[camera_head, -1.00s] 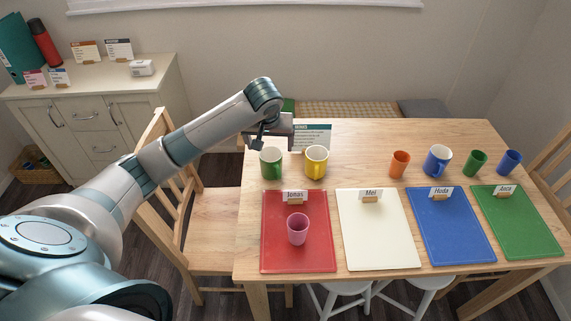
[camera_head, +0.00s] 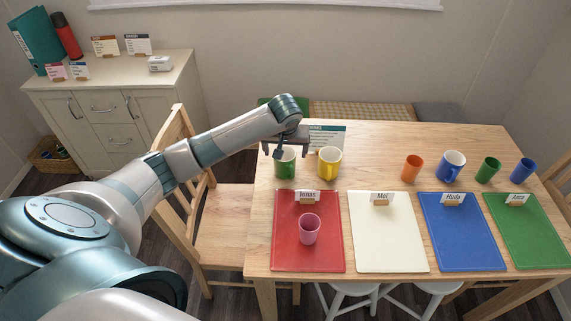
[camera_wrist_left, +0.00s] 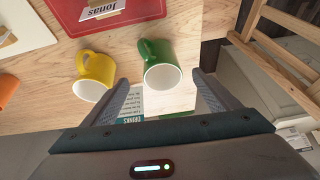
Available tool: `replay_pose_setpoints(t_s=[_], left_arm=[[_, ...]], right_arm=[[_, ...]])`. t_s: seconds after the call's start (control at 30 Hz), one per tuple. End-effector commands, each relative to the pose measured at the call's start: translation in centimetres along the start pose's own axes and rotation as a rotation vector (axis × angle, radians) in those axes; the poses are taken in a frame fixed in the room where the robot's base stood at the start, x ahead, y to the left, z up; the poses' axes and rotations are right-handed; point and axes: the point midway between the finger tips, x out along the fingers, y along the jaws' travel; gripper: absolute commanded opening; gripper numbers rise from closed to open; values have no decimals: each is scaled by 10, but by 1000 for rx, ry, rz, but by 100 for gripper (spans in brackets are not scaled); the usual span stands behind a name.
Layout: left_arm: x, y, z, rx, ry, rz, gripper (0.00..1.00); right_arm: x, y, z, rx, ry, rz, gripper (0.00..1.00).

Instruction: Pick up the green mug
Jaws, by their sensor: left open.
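The green mug (camera_head: 285,168) stands upright at the left end of the wooden table, beside a yellow mug (camera_head: 329,162). In the left wrist view the green mug (camera_wrist_left: 160,68) shows its white inside and its handle, which points up and left. My left gripper (camera_head: 281,152) is open and empty at the mug's back side. In the wrist view its two fingers reach toward the mug, one on each side, with the mug just beyond or at the fingertips. I cannot tell if they touch it. My right gripper is not in view.
The yellow mug (camera_wrist_left: 95,75) is close to one finger. A drinks card (camera_head: 328,135) stands behind the mugs. A red mat (camera_head: 290,250) with a pink cup (camera_head: 309,229) lies in front. Orange, blue and green cups stand farther right. A wooden chair (camera_head: 215,225) is at the left edge.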

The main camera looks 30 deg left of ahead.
Motion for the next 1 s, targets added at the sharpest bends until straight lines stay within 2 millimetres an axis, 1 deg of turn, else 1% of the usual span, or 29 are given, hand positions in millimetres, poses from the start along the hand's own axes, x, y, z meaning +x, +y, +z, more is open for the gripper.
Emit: replay_pose_setpoints(t_s=[0.03,0.2,0.3,0.4,0.53,0.83,1.0], left_arm=[[8,-1,0,-1,-3,-3,82],[37,-1,0,-1,-3,-3,82],[50,0,0,0,-1,0,82],[58,0,0,0,0,0,82],[63,0,0,0,1,-1,82],[63,0,0,0,1,0,82],[69,-1,1,0,0,-1,82]], right_arm=[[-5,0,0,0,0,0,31],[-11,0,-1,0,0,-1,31],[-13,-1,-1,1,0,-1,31],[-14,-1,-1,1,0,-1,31],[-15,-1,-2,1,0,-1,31],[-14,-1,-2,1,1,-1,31],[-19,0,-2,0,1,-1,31]])
